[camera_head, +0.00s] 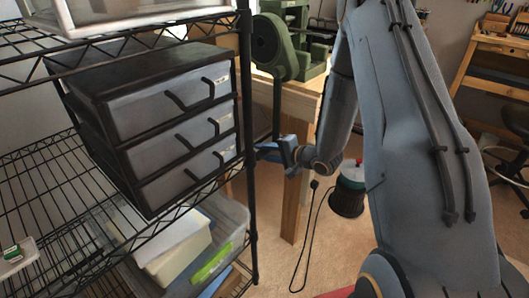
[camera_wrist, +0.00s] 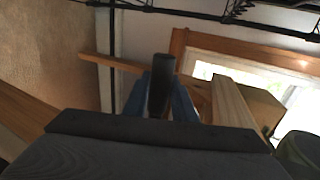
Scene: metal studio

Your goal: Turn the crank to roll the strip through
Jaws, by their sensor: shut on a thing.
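The green rolling mill (camera_head: 300,47) stands on a wooden bench at the upper middle of the head view. A dark crank arm (camera_head: 277,108) hangs almost straight down from its round hub (camera_head: 268,42). My gripper (camera_head: 267,151), with blue fingers, is at the lower end of the crank. In the wrist view my gripper (camera_wrist: 160,95) is shut on a dark, rounded crank handle (camera_wrist: 159,72), which sits between the blue fingers. I cannot make out the strip or the rollers in either view.
A black wire shelf with a drawer unit (camera_head: 165,115) stands close on the left, its post (camera_head: 247,150) just beside my gripper. The wooden bench leg (camera_head: 294,205) is behind my wrist.

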